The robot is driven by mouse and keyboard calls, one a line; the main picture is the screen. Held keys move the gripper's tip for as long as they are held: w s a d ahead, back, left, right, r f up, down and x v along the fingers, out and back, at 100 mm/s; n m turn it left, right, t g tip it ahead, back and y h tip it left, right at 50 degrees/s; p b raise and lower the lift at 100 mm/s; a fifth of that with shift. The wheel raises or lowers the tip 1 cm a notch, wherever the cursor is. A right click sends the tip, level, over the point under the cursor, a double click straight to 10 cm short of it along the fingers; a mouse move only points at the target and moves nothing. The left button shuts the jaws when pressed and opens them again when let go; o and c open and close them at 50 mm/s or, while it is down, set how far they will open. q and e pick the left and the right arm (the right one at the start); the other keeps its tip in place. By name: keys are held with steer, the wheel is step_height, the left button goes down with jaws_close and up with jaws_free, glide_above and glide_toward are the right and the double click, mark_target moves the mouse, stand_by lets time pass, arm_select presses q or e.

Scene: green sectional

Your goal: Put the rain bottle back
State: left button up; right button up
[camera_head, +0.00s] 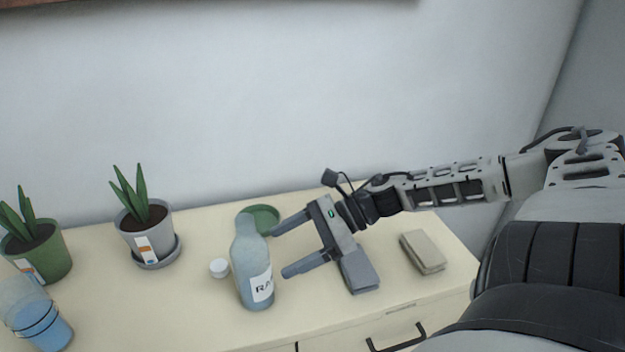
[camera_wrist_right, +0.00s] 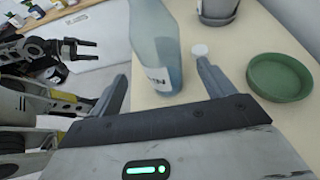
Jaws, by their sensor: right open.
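The rain bottle (camera_head: 251,258), blue and translucent with a white label reading "RA", stands upright on the cream cabinet top. In the right wrist view the bottle (camera_wrist_right: 157,45) shows ahead of the fingers, between their lines. My right gripper (camera_head: 281,251) is open and empty, its fingertips just right of the bottle; I cannot tell if they touch it. A small white cap (camera_head: 219,268) lies left of the bottle. My left gripper (camera_wrist_right: 84,50) shows only in the right wrist view, away from the cabinet, its fingers apart and empty.
A green saucer (camera_head: 262,217) lies behind the bottle. A potted plant in a grey pot (camera_head: 148,236), another in a green pot (camera_head: 52,262) and a blue-filled clear cup (camera_head: 50,333) stand left. A beige block (camera_head: 422,251) lies right of my gripper. The wall is behind.

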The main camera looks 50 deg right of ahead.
steer(key=shift+p+v, duration=0.65)
steer(key=shift+v, duration=1.55)
